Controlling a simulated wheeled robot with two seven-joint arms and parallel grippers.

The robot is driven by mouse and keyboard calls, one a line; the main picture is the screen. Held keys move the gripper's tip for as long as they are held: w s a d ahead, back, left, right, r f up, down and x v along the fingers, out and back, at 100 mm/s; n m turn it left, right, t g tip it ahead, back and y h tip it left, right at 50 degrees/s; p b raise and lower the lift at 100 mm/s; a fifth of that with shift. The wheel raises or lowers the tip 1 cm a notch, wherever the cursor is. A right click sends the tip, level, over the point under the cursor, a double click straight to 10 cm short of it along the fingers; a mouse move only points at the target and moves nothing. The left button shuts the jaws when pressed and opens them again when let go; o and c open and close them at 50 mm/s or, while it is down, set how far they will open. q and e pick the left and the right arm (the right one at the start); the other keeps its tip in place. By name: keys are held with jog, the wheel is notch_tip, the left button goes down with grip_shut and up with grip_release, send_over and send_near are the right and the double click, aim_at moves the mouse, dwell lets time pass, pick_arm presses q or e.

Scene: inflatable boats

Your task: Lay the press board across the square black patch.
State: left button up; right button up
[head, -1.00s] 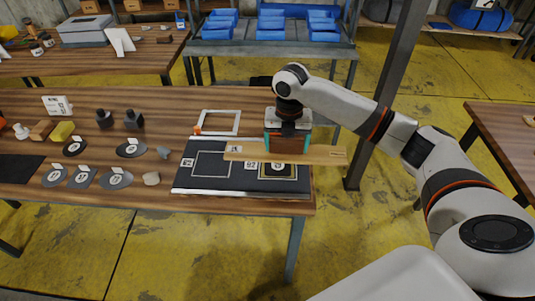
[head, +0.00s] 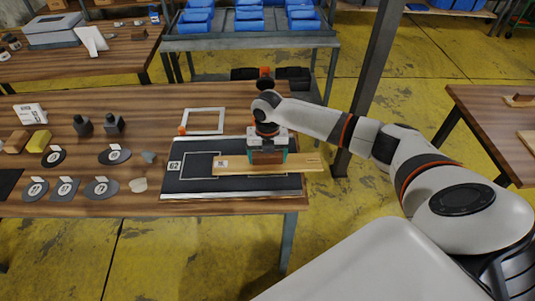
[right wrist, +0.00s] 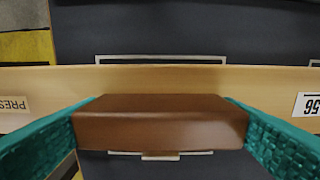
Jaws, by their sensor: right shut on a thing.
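The press board (head: 300,163) is a long pale wooden strip with a brown grip block (right wrist: 160,130) in its middle and labels near its ends. My right gripper (head: 267,157) is shut on the block, its teal fingers on either side. The board lies level across the right part of a dark sheet (head: 190,185), its right end past the sheet's edge. The square black patch is mostly hidden beneath it. In the right wrist view, parts of a pale outline (right wrist: 160,59) show on both sides of the board. I cannot tell whether the board touches. My left gripper is out of view.
A white frame (head: 203,121) lies behind the sheet. Grey oval patches (head: 102,188), dark bottles (head: 114,124) and a yellow block (head: 39,141) sit to the left on the table. A grey post (head: 368,90) stands behind my right arm.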

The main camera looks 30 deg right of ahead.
jog(key=shift+f, duration=0.15)
jog(key=o, duration=0.9)
jog(key=shift+o, duration=0.2)
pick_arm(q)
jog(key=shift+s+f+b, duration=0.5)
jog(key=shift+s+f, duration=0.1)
pick_arm(e)
notch_tip(320, 180, up, 12)
jog(key=shift+r, duration=0.2)
